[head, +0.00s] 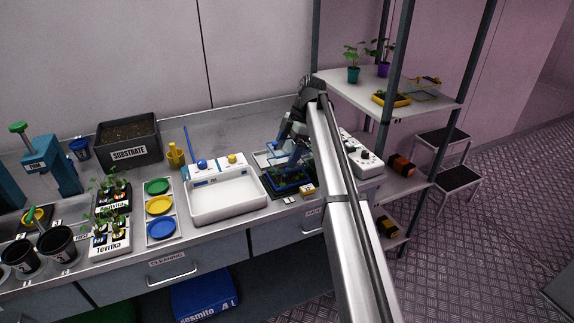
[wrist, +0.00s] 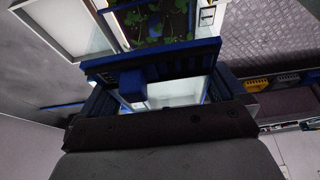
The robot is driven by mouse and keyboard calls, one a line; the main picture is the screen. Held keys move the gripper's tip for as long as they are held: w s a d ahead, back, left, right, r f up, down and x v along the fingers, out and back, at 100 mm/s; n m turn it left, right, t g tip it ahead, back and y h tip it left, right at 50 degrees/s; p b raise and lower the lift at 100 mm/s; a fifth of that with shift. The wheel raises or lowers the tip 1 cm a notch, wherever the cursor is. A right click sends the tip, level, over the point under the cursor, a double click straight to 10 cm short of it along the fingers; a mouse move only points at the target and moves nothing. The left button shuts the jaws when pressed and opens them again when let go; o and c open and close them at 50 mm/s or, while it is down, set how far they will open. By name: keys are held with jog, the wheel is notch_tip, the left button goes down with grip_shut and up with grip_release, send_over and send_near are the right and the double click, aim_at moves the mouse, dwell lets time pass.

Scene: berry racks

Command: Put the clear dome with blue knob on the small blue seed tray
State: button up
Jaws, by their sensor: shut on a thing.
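The small blue seed tray (head: 291,187) stands on the bench right of the white basin, with dark soil and green seedlings in it. In the wrist view, seedlings and soil (wrist: 160,22) show at the top, beyond the fingers. My gripper (head: 293,135) is above the tray, shut on the blue knob (wrist: 132,84) of the clear dome. The dome's see-through body (head: 290,160) shows faintly below my gripper, at the tray's back part. My arm and fingers hide part of it. I cannot tell whether its rim touches the tray.
The white basin (head: 226,204) stands close on the left. A white control box (head: 362,160) is right of my arm. A shelf rack (head: 425,110) with plants and a yellow tray (head: 391,99) stands at the right. Small labels (head: 290,200) lie in front of the tray.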

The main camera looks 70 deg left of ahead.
jog(key=shift+f, duration=2.55)
jog(key=shift+f, duration=0.2)
jog(key=o, duration=0.7)
jog(key=shift+c, duration=0.2)
jog(key=shift+v, duration=6.2)
jog(key=shift+s, duration=0.1)
